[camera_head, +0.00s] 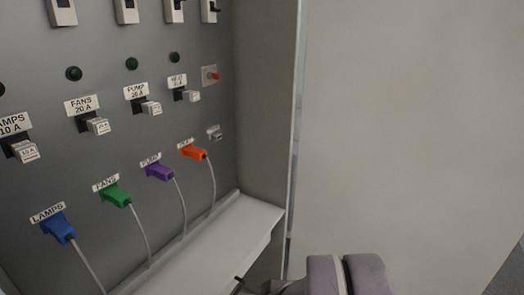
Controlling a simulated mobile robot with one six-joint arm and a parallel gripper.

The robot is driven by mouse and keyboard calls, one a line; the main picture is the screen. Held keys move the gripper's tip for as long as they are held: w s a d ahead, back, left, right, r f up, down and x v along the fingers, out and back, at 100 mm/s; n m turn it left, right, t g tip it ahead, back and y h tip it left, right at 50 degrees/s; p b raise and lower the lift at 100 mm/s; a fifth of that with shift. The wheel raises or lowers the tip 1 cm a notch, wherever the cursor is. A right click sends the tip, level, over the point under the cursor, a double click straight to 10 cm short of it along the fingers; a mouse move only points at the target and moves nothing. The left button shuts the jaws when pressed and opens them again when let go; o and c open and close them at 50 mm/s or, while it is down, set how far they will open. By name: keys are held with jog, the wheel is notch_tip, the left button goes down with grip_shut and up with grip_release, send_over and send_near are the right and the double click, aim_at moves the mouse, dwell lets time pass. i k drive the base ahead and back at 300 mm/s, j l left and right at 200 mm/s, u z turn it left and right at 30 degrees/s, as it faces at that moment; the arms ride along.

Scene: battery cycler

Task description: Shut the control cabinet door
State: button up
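The control cabinet shows its grey inner panel (205,110) at the left. The cabinet is open, with its panel, plugs and floor ledge (225,237) exposed. A broad pale surface (410,130) fills the right side; it looks like the cabinet door, but I cannot tell for sure. A thin light vertical edge (297,130) separates it from the cabinet's side wall (263,100). Part of my arm shows at the bottom, right of the ledge. A small dark tip shows by the ledge's front edge. My gripper's fingers cannot be made out.
Blue (58,228), green (115,195), purple (159,172) and orange (193,152) plugs sit in the panel, with grey cables hanging to the ledge. Labelled breakers, dark lamps and switches are above.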

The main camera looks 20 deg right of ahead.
aim_at(410, 153)
jog(key=k+l+u, duration=0.25)
jog(key=l, duration=0.55)
jog(key=k+l+u, duration=0.25)
jog(key=l, duration=0.55)
jog(key=k+l+u, duration=0.25)
jog(key=k+l, duration=0.2)
jog(key=l, duration=0.25)
jog(key=k+l+u, duration=0.25)
jog(key=k+l, duration=0.15)
jog(key=l, duration=0.25)
jog(key=k+l+u, duration=0.25)
jog(key=k+l, duration=0.25)
jog(key=l+u, duration=0.15)
jog(key=l, duration=0.3)
jog(key=l+u, duration=0.1)
jog(key=l, duration=0.4)
jog(key=l+u, duration=0.15)
jog(key=l, duration=0.3)
jog(key=k+l+u, duration=0.15)
jog(key=l, duration=0.3)
jog(key=k+l+u, duration=0.1)
jog(key=l, duration=0.35)
jog(key=k+l+u, duration=0.15)
jog(key=l, duration=0.3)
jog(key=l+u, duration=0.15)
jog(key=l, duration=0.3)
jog(key=k, duration=0.05)
